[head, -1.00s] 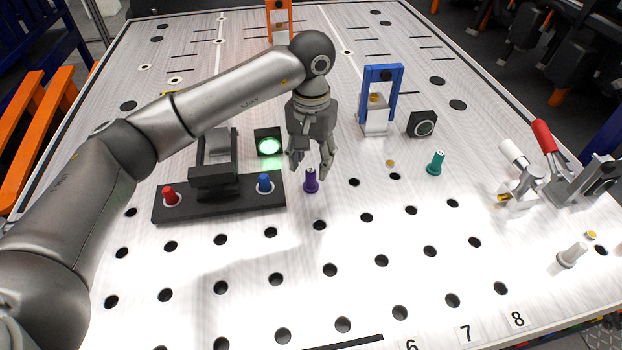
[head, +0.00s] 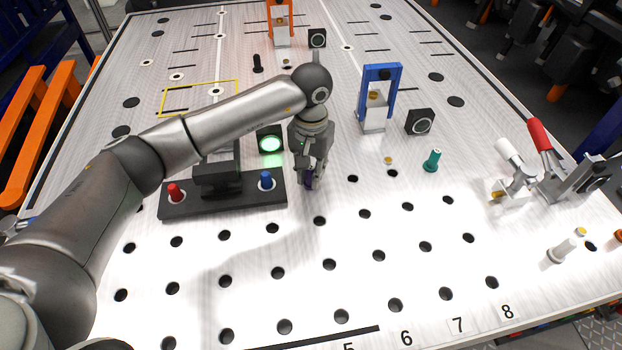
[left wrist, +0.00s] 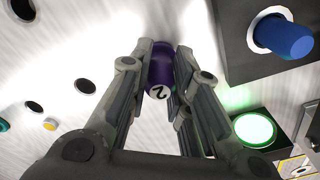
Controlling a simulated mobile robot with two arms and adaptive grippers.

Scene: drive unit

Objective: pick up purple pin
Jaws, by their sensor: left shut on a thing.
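The purple pin (head: 309,177), with a white end marked 2, is between the fingers of my left gripper (head: 313,180). In the left wrist view the fingers (left wrist: 163,90) stand on both sides of the pin (left wrist: 160,72) and are shut on it. In the head view the fingers cover most of the pin, and I cannot tell whether its lower end touches the board. My right gripper is not in view.
A black block with a red pin (head: 174,192) and a blue pin (head: 266,181) is to the left. A lit green button (head: 270,144) stands behind. A teal pin (head: 432,160), a blue frame (head: 380,92) and a red-handled clamp (head: 541,136) are to the right. The holed board in front is clear.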

